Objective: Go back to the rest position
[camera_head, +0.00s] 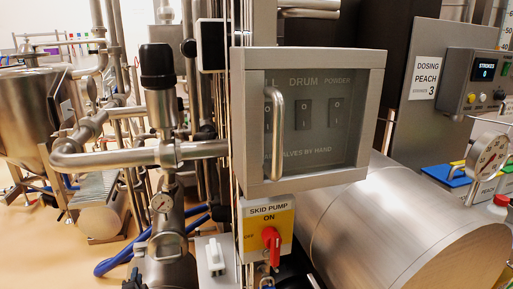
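I cannot make out the fingers of my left gripper clearly among the dark parts at the bottom edge of the head view, and I see nothing held. My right gripper does not show. A grey cabinet (350,62) with a window and a pale vertical handle (275,122) stands in the middle, its door shut. Three switches show behind the glass. Below it is a yellow and white skid pump box (281,214) with a red knob (271,246), its handle pointing down.
Steel pipes (110,158) and a gauge (162,203) stand at left, with a steel hopper (25,115) behind. A large steel drum (395,225) fills the lower right. A dosing panel (474,80) and another gauge (489,153) are at right. A white lever (215,255) sits low in the middle.

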